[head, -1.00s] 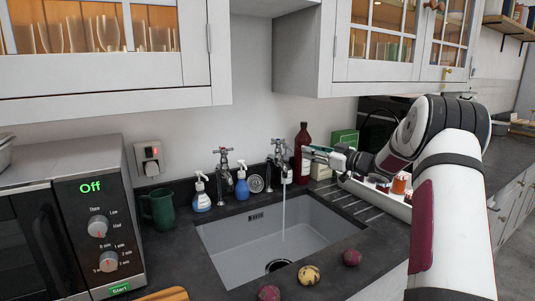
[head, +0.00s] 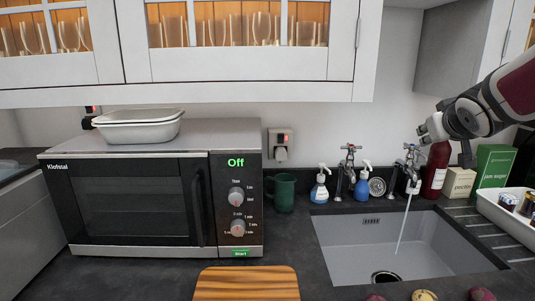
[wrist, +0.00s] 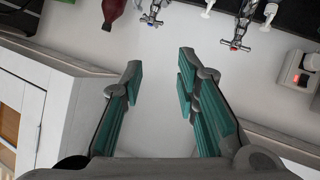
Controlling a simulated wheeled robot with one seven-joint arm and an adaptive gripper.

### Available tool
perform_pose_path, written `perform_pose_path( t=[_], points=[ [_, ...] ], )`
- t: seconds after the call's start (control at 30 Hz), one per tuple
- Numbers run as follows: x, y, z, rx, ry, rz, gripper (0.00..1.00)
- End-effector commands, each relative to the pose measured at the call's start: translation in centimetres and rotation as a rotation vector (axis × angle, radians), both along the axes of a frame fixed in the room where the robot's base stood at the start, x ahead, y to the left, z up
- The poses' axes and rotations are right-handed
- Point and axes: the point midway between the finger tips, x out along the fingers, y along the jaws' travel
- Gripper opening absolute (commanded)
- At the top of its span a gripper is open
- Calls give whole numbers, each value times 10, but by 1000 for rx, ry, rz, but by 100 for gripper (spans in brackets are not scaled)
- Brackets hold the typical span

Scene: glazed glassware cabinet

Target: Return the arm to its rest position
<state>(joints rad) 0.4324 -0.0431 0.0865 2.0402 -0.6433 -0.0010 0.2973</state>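My arm enters the head view from the right edge, with my gripper (head: 440,138) in front of the wall, above the right side of the sink. In the wrist view my gripper (wrist: 160,70) has its two teal-padded fingers spread apart. Nothing is between them; the pale wall shows through the gap. The wrist view looks tilted, with the taps and a red bottle at its top edge.
Water runs from the right tap (head: 410,165) into the sink (head: 350,245). A red bottle (head: 436,170), a green box (head: 494,172) and a white tray (head: 490,208) stand near my arm. Wall cabinets (head: 240,65) hang above. A microwave (head: 130,200) stands left.

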Motion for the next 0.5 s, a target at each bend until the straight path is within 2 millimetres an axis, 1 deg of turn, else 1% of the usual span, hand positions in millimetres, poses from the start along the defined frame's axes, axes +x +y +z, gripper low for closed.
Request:
perform_pose_path(
  t=[0.03, 0.07, 0.1, 0.17, 0.2, 0.27, 0.3, 0.37, 0.4, 0.47, 0.5],
  points=[
    [-24, 17, 1, 16, 37, -19, 29],
    [-39, 25, -2, 27, 64, -31, 29],
    [-59, 36, -7, 45, 103, -47, 29],
    [-90, 53, -16, 75, 164, -64, 29],
    [-112, 65, -23, 96, 206, -71, 29],
    [-146, 83, -36, 134, 273, -75, 29],
    [-169, 95, -45, 160, 320, -74, 29],
    [-203, 113, -59, 198, 390, -63, 29],
    [-225, 125, -69, 225, 436, -53, 29],
    [-255, 141, -83, 260, 503, -33, 29],
    [-274, 151, -91, 283, 544, -18, 29]
  ],
)
